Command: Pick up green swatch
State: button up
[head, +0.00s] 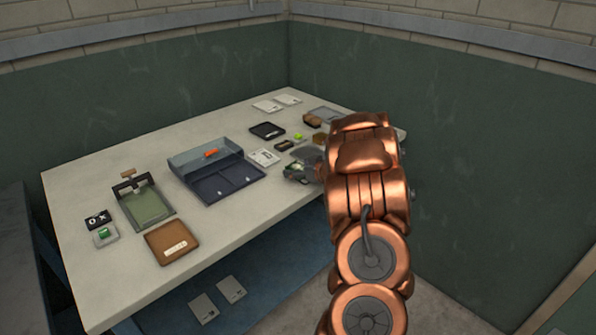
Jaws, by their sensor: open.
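My gripper (301,171) is the grey end of my arm, low over the right part of the table. It is open. A small dark green patch shows at the gripper; I cannot tell whether it lies between the fingers or on the table beneath. A bright green piece (298,136) lies on the table just behind the gripper. Another small green piece (104,232) sits on a pale square pad at the front left. A larger green panel (147,206) lies in a framed tray with a handle. I cannot tell which of these is the swatch.
The pale table (95,285) also bears a blue two-part case (218,187) with an orange item, a brown board (172,243), a black OX card (97,219) and a dark tray (267,131). Clear tabletop lies along the front edge. Walls stand behind and right.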

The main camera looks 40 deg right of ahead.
aim_at(298, 167)
jog(key=c, duration=0.9)
jog(key=shift+r, duration=0.1)
jog(key=shift+r, duration=0.6)
notch_tip(298, 167, up, 2)
jog(key=s, duration=0.5)
jog(key=s+a+r+b, duration=0.1)
jog(key=s, duration=0.4)
jog(key=s+b, duration=0.1)
jog(key=s, duration=0.5)
jog(key=shift+a+r, duration=0.3)
jog(key=shift+a, duration=0.05)
jog(key=w+a+r+n+y+p, duration=0.15)
jog(key=w+a+r, duration=0.45)
jog(key=w+a, duration=0.6)
jog(key=w+a+r+n+y+p, duration=0.1)
jog(key=w+a+r+y+p, duration=0.3)
jog(key=w+a, duration=0.8)
jog(key=shift+n+g+h, duration=0.35)
jog(key=shift+n+g, duration=0.05)
jog(key=shift+n, duration=0.35)
jog(key=a+r, duration=0.1)
jog(key=a, duration=0.5)
jog(key=s+a+r, duration=0.1)
jog(key=a, duration=0.5)
jog(key=a+r, duration=0.1)
jog(key=a, duration=0.5)
jog(key=shift+s+a+r, duration=0.2)
jog(key=shift+r, duration=0.2)
